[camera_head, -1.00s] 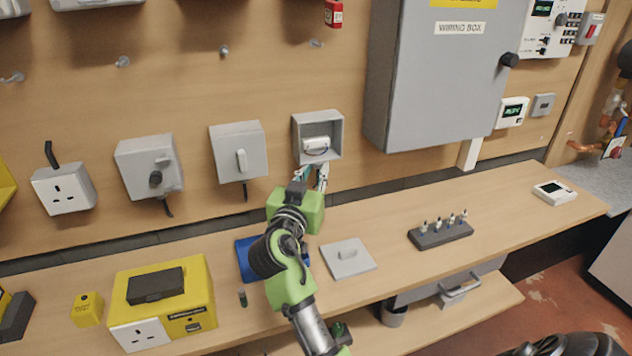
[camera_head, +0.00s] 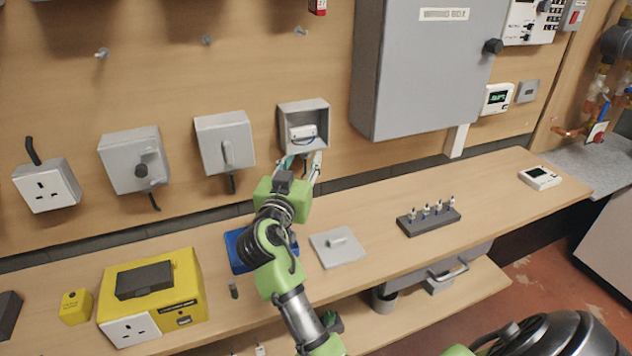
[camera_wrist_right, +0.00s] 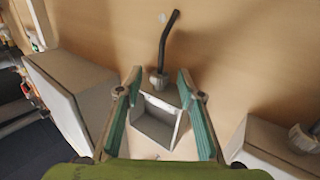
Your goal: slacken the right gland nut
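The open grey box (camera_head: 303,122) with a white block inside is on the wooden wall in the head view. In the wrist view this box (camera_wrist_right: 155,130) shows between my fingers. A pale gland nut (camera_wrist_right: 158,81) with a dark cable sits at its edge, between the fingertips, with gaps on both sides. My right gripper (camera_head: 301,163) is just below the box, and its teal fingers are spread in the wrist view (camera_wrist_right: 160,78). The nut is hidden by the fingers in the head view. My left gripper is out of view.
A grey switch box (camera_head: 224,143) hangs left of the open box, and a large wiring box (camera_head: 420,70) juts out to the right. The bench below holds a grey cover (camera_head: 338,247), a blue item (camera_head: 238,250), a dark rack (camera_head: 428,221) and a yellow unit (camera_head: 185,285).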

